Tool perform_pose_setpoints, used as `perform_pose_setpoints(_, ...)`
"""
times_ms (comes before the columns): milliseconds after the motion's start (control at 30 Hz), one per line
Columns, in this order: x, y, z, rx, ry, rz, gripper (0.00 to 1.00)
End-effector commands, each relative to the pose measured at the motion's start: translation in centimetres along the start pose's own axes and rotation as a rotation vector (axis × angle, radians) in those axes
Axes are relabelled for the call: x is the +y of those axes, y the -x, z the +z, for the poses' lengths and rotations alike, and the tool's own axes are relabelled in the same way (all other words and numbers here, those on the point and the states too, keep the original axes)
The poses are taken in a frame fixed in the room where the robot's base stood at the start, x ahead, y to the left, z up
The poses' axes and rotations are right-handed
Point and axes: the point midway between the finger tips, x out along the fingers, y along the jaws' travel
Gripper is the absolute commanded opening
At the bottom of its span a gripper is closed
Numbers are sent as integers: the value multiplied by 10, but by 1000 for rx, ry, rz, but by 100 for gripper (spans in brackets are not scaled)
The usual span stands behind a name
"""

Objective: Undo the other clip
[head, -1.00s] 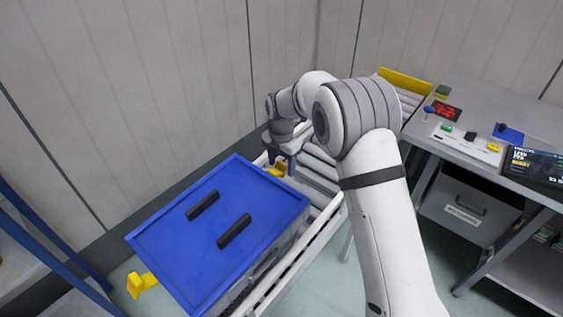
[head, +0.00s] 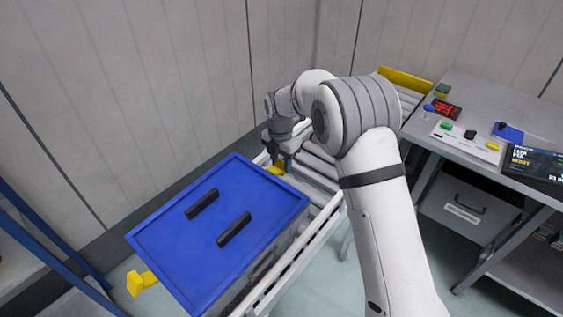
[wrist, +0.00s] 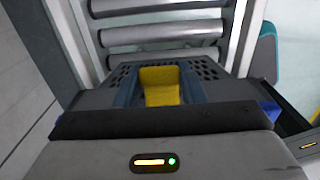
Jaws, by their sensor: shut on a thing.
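A tote with a blue lid (head: 215,252) sits on the roller conveyor, two dark bars on top of the lid. One yellow clip (head: 141,284) sticks out from the tote's near left end, apart from my gripper. The other yellow clip (head: 275,170) is at the far end, partly hidden by my gripper (head: 283,163). In the wrist view this yellow clip (wrist: 160,86) sits between the two blue fingers of my gripper (wrist: 161,92), which is shut on it. The hand hides where the clip meets the tote.
Bare rollers (head: 322,170) and the conveyor rail run beyond the tote. A grey bench (head: 460,95) with small coloured items and a screen (head: 536,164) stands at right. The wall is close behind the conveyor. A blue frame (head: 45,235) stands at lower left.

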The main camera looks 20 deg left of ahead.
Motion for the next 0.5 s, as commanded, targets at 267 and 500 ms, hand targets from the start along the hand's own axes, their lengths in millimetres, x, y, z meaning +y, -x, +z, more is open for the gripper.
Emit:
perform_pose_setpoints(267,1,2,-3,-111,4,3,13)
perform_pose_setpoints(500,1,8,-7,-309,6,3,13)
